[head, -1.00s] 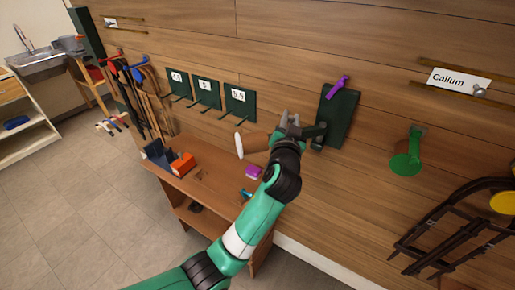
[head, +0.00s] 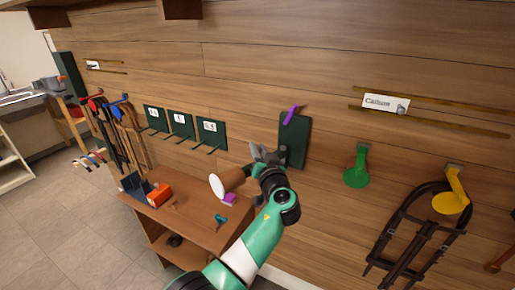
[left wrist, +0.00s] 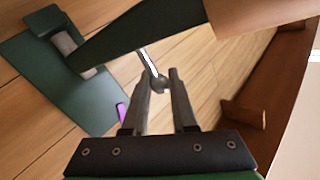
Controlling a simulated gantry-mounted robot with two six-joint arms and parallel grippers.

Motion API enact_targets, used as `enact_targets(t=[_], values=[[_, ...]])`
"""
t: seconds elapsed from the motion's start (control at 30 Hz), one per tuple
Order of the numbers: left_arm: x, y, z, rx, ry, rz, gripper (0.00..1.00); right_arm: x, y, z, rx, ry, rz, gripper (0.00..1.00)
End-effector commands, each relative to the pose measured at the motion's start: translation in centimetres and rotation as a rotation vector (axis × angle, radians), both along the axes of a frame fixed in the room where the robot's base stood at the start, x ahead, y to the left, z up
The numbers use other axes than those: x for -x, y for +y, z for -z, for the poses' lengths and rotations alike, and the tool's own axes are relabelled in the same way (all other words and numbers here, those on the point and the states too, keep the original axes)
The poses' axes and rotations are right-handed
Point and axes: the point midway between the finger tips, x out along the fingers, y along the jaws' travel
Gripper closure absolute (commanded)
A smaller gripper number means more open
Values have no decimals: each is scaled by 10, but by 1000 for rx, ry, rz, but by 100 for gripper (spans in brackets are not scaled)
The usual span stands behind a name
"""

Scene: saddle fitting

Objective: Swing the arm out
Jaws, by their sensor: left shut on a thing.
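A dark green wall plate (head: 296,141) with a purple piece (head: 291,113) at its top is on the plank wall. In the left wrist view a dark green arm (left wrist: 135,38) runs from a hinge on the plate (left wrist: 50,85) to a tan cylinder (left wrist: 235,12). In the head view the tan cylinder (head: 232,179) has a white end turned partly toward me. My left gripper (head: 262,153) is at the arm beside the plate. In the left wrist view its fingers (left wrist: 160,80) are shut on a small grey ball knob (left wrist: 158,84) on a thin rod. My right gripper is not in view.
A wooden bench (head: 185,215) below holds an orange box (head: 158,194), a purple block (head: 229,200) and a teal item (head: 220,220). Green (head: 356,177) and yellow (head: 450,203) holders and dark straps (head: 405,245) are on the wall at right. Three labelled hook plates are at left.

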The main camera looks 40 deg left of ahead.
Motion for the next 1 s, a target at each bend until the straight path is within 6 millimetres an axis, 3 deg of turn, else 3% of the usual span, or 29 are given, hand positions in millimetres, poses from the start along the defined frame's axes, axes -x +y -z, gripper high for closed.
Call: enact_targets(t=[0.43, 0.47, 0.6, 1.0], values=[[-1, -1, 1, 2, 0, -1, 100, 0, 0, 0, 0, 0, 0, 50], [-1, -1, 1, 2, 0, -1, 69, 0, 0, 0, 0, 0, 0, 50], [-1, -1, 1, 1, 1, -2, 45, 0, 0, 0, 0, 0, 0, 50], [-1, -1, 0, 0, 0, -1, 45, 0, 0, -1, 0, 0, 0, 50]])
